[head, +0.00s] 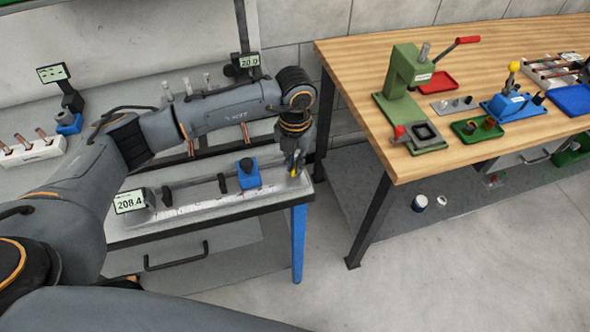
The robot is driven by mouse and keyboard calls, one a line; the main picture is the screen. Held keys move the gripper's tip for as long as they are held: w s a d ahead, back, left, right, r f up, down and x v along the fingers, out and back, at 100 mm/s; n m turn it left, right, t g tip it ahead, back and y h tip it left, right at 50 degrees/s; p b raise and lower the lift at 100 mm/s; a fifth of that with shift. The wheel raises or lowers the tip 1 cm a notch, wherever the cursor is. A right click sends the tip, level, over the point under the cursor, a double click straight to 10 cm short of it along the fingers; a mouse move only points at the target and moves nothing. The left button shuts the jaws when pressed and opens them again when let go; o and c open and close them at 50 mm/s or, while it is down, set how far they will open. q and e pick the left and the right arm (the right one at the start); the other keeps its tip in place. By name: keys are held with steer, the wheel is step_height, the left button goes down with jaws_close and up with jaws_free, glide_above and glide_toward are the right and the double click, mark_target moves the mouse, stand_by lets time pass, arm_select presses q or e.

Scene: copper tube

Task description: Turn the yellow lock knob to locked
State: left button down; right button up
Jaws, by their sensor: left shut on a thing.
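The yellow lock knob (293,177) is a small yellow patch at the right end of the grey rail fixture (215,203) on the near bench. My left gripper (294,166) points down over this end, with its fingers shut on the knob. The fingers hide most of the knob, so its turn position cannot be read. A blue block with a dark top (248,173) stands on the rail just left of the gripper. A display (130,201) at the rail's left end reads 208.4. My right gripper is not in view.
A wooden workbench (440,150) on the right holds a green press (408,82), a blue tool with a yellow ball (505,106) and trays. Floor is clear between the benches. A white holder with copper tubes (30,152) stands at the far left.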

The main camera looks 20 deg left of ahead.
mark_target(295, 166)
arm_select(q)
steer(key=m+b, duration=0.7)
steer(key=b, duration=0.2)
steer(key=shift+w+f+m, duration=0.1)
steer(key=shift+f+m, duration=0.05)
steer(key=shift+m, duration=0.25)
steer(key=shift+m+b, duration=1.1)
steer(key=shift+m, duration=0.2)
steer(key=shift+r, duration=0.25)
steer(key=c, duration=1.4)
jaws_free()
steer(key=shift+c, duration=0.2)
step_height(295, 166, up, 12)
steer(key=shift+f, duration=0.1)
